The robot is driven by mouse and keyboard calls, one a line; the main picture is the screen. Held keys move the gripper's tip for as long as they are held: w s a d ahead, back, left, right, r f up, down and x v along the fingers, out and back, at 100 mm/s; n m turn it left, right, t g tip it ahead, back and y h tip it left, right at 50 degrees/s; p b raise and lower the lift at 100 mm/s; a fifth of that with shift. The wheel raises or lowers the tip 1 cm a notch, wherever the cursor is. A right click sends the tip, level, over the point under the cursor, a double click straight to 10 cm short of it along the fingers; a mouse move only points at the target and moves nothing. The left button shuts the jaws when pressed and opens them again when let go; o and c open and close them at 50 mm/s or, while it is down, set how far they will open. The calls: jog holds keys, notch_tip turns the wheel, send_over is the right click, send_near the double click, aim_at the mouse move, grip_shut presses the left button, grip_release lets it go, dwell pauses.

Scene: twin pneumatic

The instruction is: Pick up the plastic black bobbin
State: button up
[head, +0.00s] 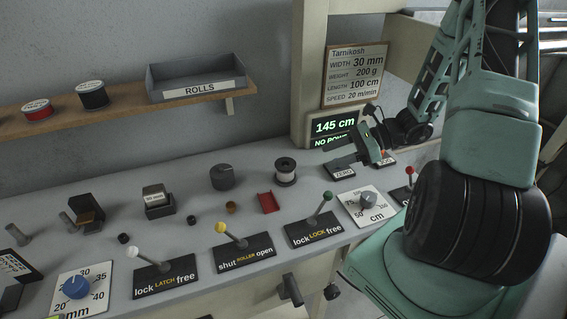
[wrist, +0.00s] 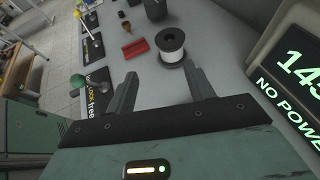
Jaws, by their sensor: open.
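A bobbin with black flanges and a pale winding (head: 286,170) stands upright on the grey bench top, right of the middle in the head view. In the wrist view the same bobbin (wrist: 171,46) stands just beyond the fingertips, slightly right of the middle of the gap. My gripper (head: 333,154) is open and empty, to the right of the bobbin and apart from it. In the wrist view both fingers of my gripper (wrist: 160,78) are spread with nothing between them.
A red bracket (head: 268,202) and a dark round block (head: 222,177) sit left of the bobbin. The green-tipped lever (head: 322,204) rises in front. The lit length display (head: 334,127) is behind my gripper. A shelf (head: 120,117) holds two spools and the ROLLS tray (head: 195,79).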

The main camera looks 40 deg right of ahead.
aim_at(279, 176)
jog(key=shift+d+f+m+t, duration=0.3)
jog(key=shift+d+f+m, duration=0.1)
jog(key=shift+d, duration=0.3)
jog(key=shift+w, duration=0.2)
jog(key=p+x, duration=0.3)
jog(key=x, duration=1.3)
jog(key=shift+w+a+f, duration=0.15)
jog(key=shift+w+f, duration=0.1)
jog(key=shift+w, duration=0.1)
jog(key=c, duration=1)
